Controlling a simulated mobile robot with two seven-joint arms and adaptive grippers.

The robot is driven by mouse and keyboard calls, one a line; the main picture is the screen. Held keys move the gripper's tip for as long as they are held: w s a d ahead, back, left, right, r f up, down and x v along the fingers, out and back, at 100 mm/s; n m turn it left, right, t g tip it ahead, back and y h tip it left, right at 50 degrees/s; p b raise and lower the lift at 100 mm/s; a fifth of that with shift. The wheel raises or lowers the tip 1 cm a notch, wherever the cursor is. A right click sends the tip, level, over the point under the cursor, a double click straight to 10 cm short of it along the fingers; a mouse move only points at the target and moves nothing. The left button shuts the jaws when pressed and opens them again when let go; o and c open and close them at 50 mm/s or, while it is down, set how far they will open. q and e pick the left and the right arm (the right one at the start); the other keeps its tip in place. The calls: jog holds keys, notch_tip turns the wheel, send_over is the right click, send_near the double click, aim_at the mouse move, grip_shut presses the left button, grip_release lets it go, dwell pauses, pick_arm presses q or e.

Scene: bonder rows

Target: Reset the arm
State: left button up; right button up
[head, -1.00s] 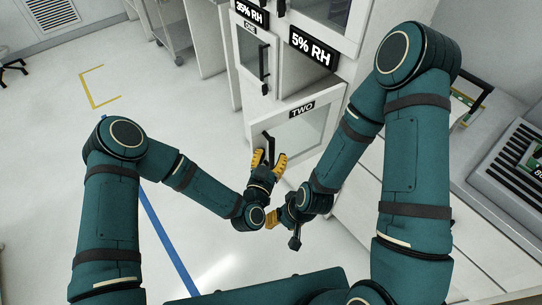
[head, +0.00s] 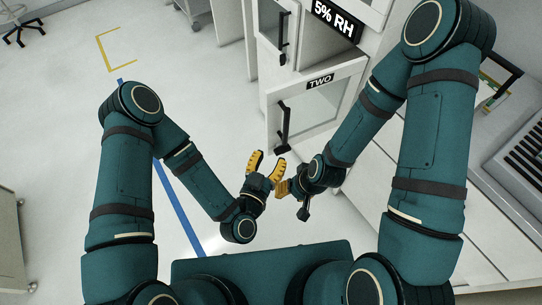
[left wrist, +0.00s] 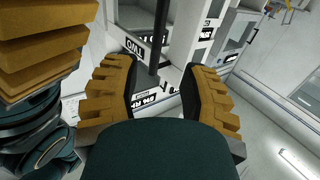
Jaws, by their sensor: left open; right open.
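My left gripper (head: 266,166) is open and empty, with its yellow fingers spread, in front of the cabinet door labelled TWO. In the left wrist view its two yellow fingers (left wrist: 160,95) stand apart with nothing between them but the cabinet behind. My right gripper (head: 281,188) is just below and beside the left one in the head view, its yellow fingers seen edge-on and partly overlapped by the left gripper. Yellow finger pads also show large at the upper left of the left wrist view, close to my left gripper. I see nothing held in either gripper.
The white cabinet door TWO (head: 327,101) has a dark upright handle (head: 284,122) just above my left gripper. A 5% RH sign (head: 334,19) is above. A grey counter lies right. The floor at left is open, with a blue line (head: 177,208).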

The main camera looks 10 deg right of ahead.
pick_arm(q)
jog(key=shift+f, duration=0.1)
dwell(0.3)
jog(key=a+f+n+g+y, duration=0.2)
jog(key=a+f+g+y, duration=0.1)
jog(key=a+f+g, duration=0.45)
jog(key=s+a+f+n+g+y, duration=0.1)
jog(key=s+a+n+g+y, duration=0.1)
jog(key=s+a+n+g, duration=0.3)
jog(key=shift+s+a+f+n+g, duration=0.3)
jog(key=shift+s+a+g, duration=0.3)
jog(key=shift+a+g, duration=0.35)
